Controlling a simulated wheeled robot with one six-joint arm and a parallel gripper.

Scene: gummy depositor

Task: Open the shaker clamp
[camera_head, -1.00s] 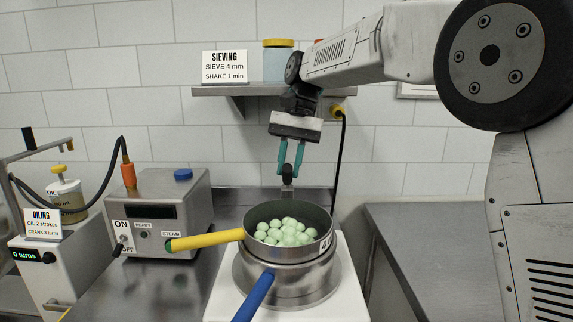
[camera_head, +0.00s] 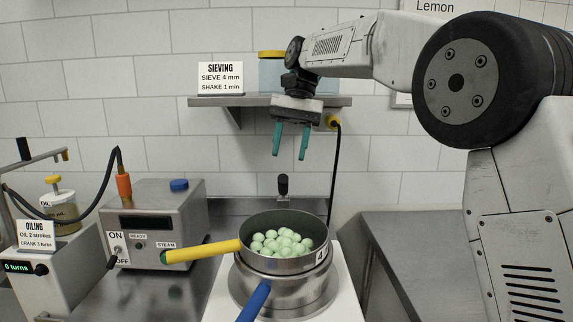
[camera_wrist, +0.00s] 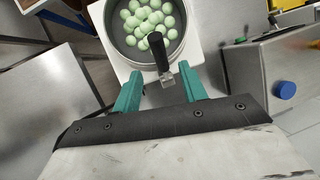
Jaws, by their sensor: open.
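The shaker clamp's black-knobbed lever (camera_head: 283,186) stands upright behind the sieve stack on the shaker. In the wrist view the lever (camera_wrist: 159,56) shows between and beyond my fingertips. My gripper (camera_head: 290,156) is open and empty, with teal fingers pointing down above the lever; it also shows in the wrist view (camera_wrist: 158,80). The upper sieve (camera_head: 328,250), with a yellow handle, holds several pale green balls (camera_head: 282,242). It sits on a lower pan (camera_head: 325,275) with a blue handle. The clamp's lower part is hidden behind the sieve.
A steel shelf (camera_head: 330,101) with a sieving sign (camera_head: 220,77) is on the wall behind my gripper. A steam box (camera_head: 160,222) stands left of the sieves, and the oiling unit (camera_head: 50,265) farther left. A bare steel counter (camera_head: 430,250) is at the right.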

